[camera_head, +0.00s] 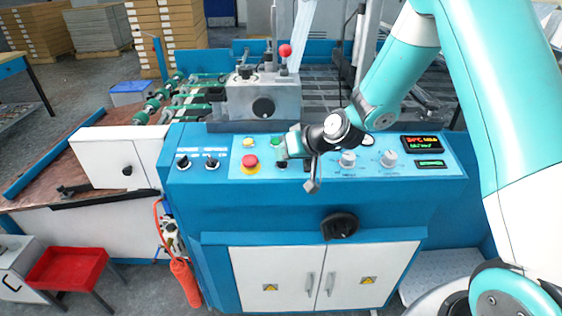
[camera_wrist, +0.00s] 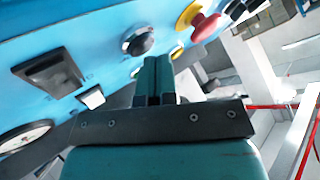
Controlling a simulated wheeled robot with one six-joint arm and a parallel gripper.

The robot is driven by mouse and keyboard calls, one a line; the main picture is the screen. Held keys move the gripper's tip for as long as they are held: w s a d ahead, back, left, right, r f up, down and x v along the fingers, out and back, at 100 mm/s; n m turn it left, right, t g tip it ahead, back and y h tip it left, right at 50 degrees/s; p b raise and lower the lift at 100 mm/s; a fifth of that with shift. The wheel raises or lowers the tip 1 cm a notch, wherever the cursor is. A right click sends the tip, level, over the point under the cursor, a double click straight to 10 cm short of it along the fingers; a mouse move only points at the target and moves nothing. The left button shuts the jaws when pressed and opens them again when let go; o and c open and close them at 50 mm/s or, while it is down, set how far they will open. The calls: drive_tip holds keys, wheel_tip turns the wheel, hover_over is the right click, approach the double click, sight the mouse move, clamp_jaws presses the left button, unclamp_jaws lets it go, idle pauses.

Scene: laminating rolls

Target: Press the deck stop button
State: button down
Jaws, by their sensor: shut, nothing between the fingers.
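The blue control panel (camera_head: 215,172) of the machine carries a red mushroom button (camera_head: 250,160) on a yellow base; it also shows at the top of the wrist view (camera_wrist: 207,22). A black round button with a silver ring (camera_wrist: 138,40) sits beside it in the wrist view. The labels are too small to read, so I cannot tell which one is the deck stop button. My gripper (camera_head: 283,150) is shut and empty, over the panel just right of the red button. In the wrist view, my fingertips (camera_wrist: 158,62) appear close below the black button; contact cannot be told.
A yellow button (camera_head: 248,142) and two black selector knobs (camera_head: 212,163) are on the panel's left. Grey knobs (camera_head: 389,158) and a lit display (camera_head: 421,142) are on its right. A grey housing with a red-balled lever (camera_head: 285,51) rises behind. A rocker switch (camera_wrist: 48,72) lies left.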

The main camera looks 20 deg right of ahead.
drive_tip(key=shift+s+r, duration=0.1)
drive_tip(key=shift+r, duration=0.4)
drive_tip(key=r+p, duration=0.1)
drive_tip(key=r, duration=0.1)
drive_tip(key=s+r+p, duration=0.1)
drive_tip(key=r+p, duration=0.1)
drive_tip(key=r, duration=0.1)
drive_tip(key=shift+a, duration=0.2)
idle(0.6)
drive_tip(key=s+a+r+n+g, duration=0.2)
drive_tip(key=s+a+r, duration=0.1)
drive_tip(key=s+r, duration=0.3)
drive_tip(key=s+a+r+n+g, duration=0.1)
drive_tip(key=s+a+r+g, duration=0.25)
drive_tip(key=s, duration=0.55)
drive_tip(key=s+d+r+n+g+h, duration=0.1)
drive_tip(key=s+r+n+g+h, duration=0.1)
drive_tip(key=s, duration=1.3)
drive_tip(key=shift+s+d+r+g, duration=0.2)
drive_tip(key=shift+s+r+g, duration=0.15)
drive_tip(key=shift+r, duration=0.15)
